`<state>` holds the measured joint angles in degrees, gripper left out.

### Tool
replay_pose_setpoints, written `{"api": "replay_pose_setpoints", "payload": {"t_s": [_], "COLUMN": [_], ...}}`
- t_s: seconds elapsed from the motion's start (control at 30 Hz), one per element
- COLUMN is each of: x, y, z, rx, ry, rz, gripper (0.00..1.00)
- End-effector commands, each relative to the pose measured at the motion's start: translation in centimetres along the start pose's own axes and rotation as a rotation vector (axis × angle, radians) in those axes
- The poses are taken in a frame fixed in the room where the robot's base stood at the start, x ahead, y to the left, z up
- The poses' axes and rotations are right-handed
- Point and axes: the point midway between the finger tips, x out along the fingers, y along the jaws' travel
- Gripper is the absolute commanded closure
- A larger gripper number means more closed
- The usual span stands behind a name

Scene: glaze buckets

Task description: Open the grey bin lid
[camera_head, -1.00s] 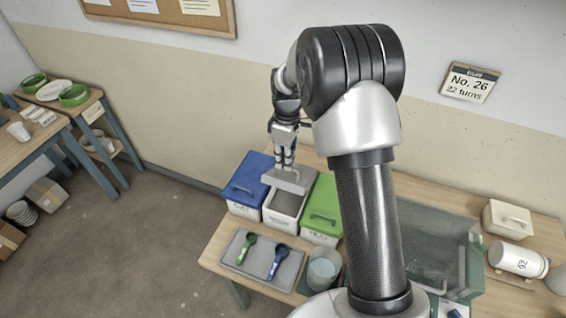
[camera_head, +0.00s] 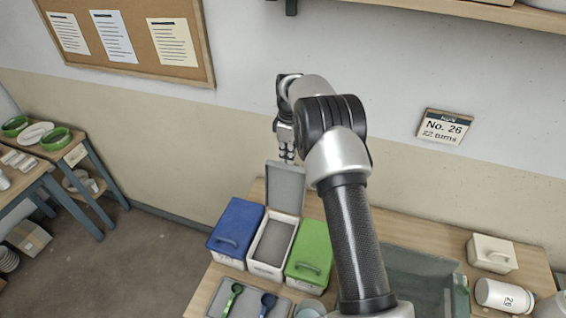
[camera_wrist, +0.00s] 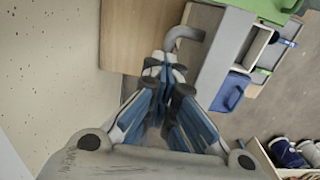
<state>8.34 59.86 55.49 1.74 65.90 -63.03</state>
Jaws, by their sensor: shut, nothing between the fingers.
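The grey bin lid (camera_head: 286,187) stands upright at the back edge of its white bin (camera_head: 265,266), which is open and shows a grey inside. My gripper (camera_head: 287,157) is at the lid's top edge, on its far side. In the wrist view my gripper (camera_wrist: 166,68) has its fingers together with nothing between them. The lid's grey handle (camera_wrist: 190,36) curves close by the fingertips; whether they touch it I cannot tell. The lid (camera_wrist: 222,48) shows nearly edge-on there.
A blue-lidded bin (camera_head: 236,222) stands left of the open bin, a green-lidded bin (camera_head: 311,245) right of it. A tray (camera_head: 215,304) with two scoops lies in front. A clear tub (camera_head: 415,270) stands to the right. The wall is behind the table.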

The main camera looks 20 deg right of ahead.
Motion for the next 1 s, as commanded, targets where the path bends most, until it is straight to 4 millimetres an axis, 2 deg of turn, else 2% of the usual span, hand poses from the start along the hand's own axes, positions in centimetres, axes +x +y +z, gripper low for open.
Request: {"api": "replay_pose_setpoints", "payload": {"t_s": [0.03, 0.5, 1.0], "x": [2.43, 2.36, 2.29], "y": [-0.69, -1.13, -0.99], "z": [0.52, 0.27, 0.29], "rx": [0.003, -0.001, -0.001], "ry": [-0.021, -0.02, -0.019], "rz": [-0.048, -0.052, -0.047], "gripper": [1.0, 0.7, 0.7]}}
